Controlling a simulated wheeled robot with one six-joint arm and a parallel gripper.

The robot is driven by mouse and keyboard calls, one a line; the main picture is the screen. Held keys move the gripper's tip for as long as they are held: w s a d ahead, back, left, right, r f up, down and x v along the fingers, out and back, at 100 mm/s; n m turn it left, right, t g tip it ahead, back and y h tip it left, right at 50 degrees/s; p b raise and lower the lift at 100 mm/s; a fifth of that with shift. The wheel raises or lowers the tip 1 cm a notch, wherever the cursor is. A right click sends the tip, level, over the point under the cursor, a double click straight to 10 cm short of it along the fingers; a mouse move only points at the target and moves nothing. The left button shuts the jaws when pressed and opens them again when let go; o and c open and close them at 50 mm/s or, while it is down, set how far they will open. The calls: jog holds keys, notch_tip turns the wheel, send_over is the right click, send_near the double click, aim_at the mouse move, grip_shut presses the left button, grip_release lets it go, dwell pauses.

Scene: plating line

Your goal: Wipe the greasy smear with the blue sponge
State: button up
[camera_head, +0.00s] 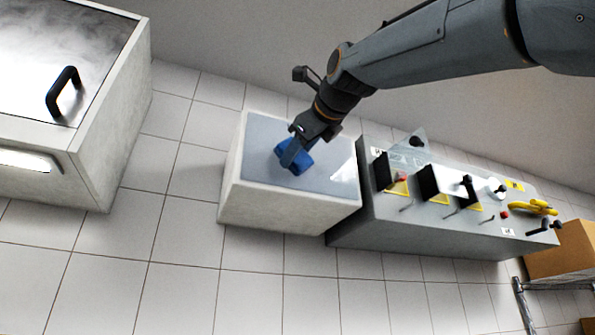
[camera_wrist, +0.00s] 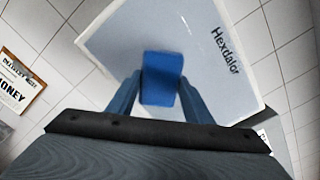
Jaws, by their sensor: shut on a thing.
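The blue sponge (camera_wrist: 161,75) is held between the two fingers of my gripper (camera_wrist: 161,92) in the wrist view. In the head view the sponge (camera_head: 305,160) is over the grey top (camera_head: 262,140) of a white block-shaped counter, with my gripper (camera_head: 298,150) on it from above. I cannot tell whether the sponge touches the top. The top also shows in the wrist view (camera_wrist: 125,45), with the dark lettering "Hexdalor". I make out no greasy smear in either view; the sponge and gripper cover part of the top.
A large white unit with a black handle (camera_head: 63,93) stands at left. A cardboard box (camera_head: 560,250) is at far right. Tiled floor lies clear in front.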

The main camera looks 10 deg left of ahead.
jog(key=shift+b+v, duration=0.4)
jog(key=shift+v, duration=1.9)
jog(key=shift+s+r, duration=0.1)
jog(key=v, duration=0.3)
jog(key=shift+b, duration=0.3)
jog(key=p+x, duration=0.2)
jog(key=x, duration=0.4)
jog(key=shift+w, duration=0.4)
jog(key=shift+x, duration=1.1)
